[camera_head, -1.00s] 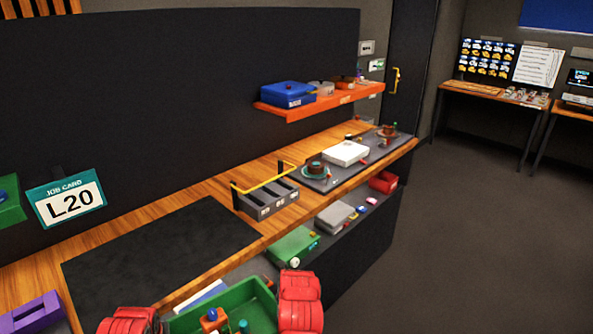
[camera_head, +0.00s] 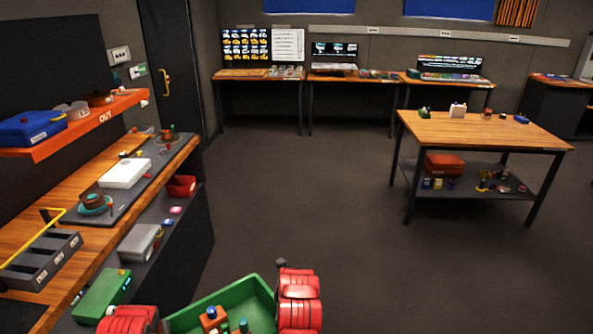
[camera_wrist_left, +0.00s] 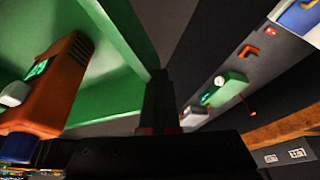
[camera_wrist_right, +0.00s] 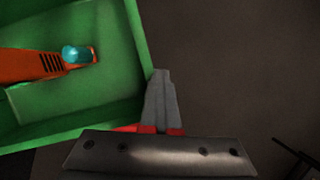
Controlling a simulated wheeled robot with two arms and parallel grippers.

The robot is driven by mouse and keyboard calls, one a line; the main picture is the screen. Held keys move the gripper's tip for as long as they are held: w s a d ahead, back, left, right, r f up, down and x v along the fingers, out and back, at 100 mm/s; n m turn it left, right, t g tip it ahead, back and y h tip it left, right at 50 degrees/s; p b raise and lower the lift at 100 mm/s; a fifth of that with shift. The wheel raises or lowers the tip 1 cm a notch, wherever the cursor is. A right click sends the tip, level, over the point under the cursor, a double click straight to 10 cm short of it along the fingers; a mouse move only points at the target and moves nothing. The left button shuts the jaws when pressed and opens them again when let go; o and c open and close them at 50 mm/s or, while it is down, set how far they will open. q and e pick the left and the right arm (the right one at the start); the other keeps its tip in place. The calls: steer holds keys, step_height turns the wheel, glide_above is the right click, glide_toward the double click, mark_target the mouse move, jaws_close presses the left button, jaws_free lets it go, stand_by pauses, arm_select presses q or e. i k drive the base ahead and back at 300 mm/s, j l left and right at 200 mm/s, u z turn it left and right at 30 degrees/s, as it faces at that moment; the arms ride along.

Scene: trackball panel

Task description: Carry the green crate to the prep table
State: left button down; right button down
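The green crate (camera_head: 254,292) is at the bottom of the head view, between my two red grippers, carried in front of me. It holds an orange device (camera_wrist_right: 40,63) with a teal knob and other small items. My left gripper (camera_wrist_left: 160,95) is at the crate's left wall, its fingers closed at the rim. My right gripper (camera_wrist_right: 162,95) is closed on the rim at the right wall. The crate's near side is cut off. A free-standing wooden-topped table (camera_head: 465,130) stands ahead to the right; no label shows that it is the prep table.
A workbench (camera_head: 18,230) with an orange shelf (camera_head: 70,130) runs along the left. Dark floor (camera_head: 300,190) is open between it and the free-standing table, which has small items on its far edge and a lower shelf. More desks (camera_head: 312,78) line the back wall.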

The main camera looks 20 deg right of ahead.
mark_target(515, 136)
steer(key=z, duration=1.45)
steer(key=i+l+z, duration=0.2)
steer(key=i+z, duration=0.55)
steer(key=i, duration=3.8)
steer(key=i+u, duration=0.1)
steer(key=i, duration=0.4)
steer(key=i+l+u, duration=0.1)
steer(key=i, duration=0.35)
steer(key=i+l+u, duration=0.15)
steer(key=i, duration=0.35)
steer(key=i+j+u, duration=0.1)
steer(key=i+u, duration=0.3)
steer(key=i+j, duration=0.1)
steer(key=i, duration=0.2)
steer(key=i+j, duration=0.15)
steer(key=i, duration=0.1)
